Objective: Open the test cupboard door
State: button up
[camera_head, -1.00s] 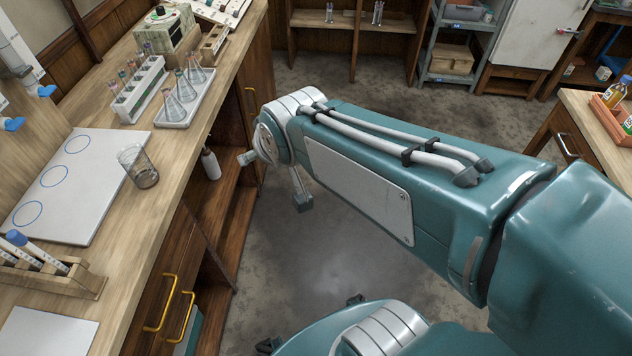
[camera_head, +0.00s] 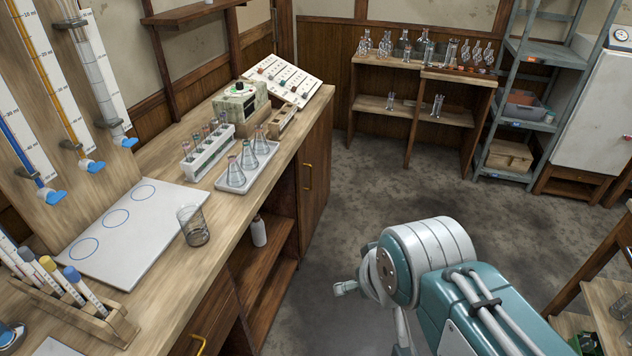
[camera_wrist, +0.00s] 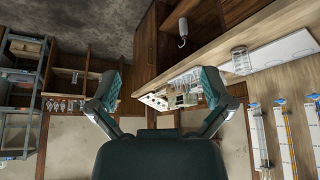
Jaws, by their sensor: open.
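A white cabinet door (camera_head: 592,125) stands at the far right. No label shows which is the test cupboard. In the wrist view, which is upside down, my gripper (camera_wrist: 160,80) is open and empty, its two teal fingers wide apart. The bench's dark wooden front (camera_wrist: 146,48) shows beyond them, and no handle lies between the fingers. In the head view my gripper is not clearly visible.
The bench top (camera_head: 225,205) holds flasks on a tray (camera_head: 247,167), a tube rack (camera_head: 208,150) and a glass beaker (camera_head: 194,226). A white bottle (camera_head: 258,231) stands on the open shelf below. The floor (camera_head: 380,185) ahead is clear. A side table is at the right.

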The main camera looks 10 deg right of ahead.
aim_at(313, 156)
jog(key=i+l+u, duration=0.2)
jog(key=i+l, duration=1.7)
